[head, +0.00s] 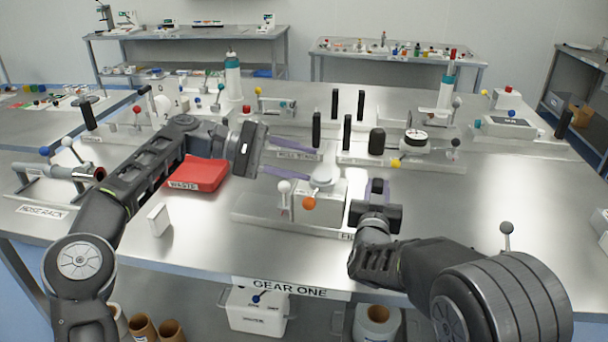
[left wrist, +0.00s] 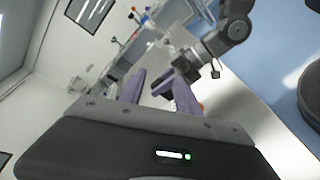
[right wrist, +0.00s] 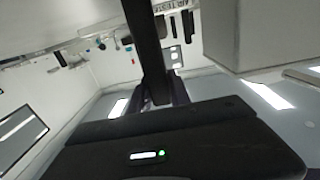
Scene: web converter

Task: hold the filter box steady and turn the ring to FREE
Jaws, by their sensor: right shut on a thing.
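The white filter box (head: 320,205) stands on a pale base plate whose front label, starting "FI", is partly hidden. An orange knob (head: 309,203) is on its front, and a pale round ring piece (head: 322,181) sits on top. My left gripper (head: 314,165) is open, its purple fingers pointing right at the ring's near left. I cannot tell whether they touch it. My right gripper (head: 377,188) is at the box's right side. In the right wrist view it is shut on a dark upright bar (right wrist: 148,45), with a white box face (right wrist: 219,35) beside it. The ring's markings are unreadable.
A white-knobbed lever (head: 284,188) stands just left of the box. A red waste tray (head: 200,175) and small white block (head: 158,219) lie left. Black posts (head: 347,132) and a dial fixture (head: 414,137) stand behind.

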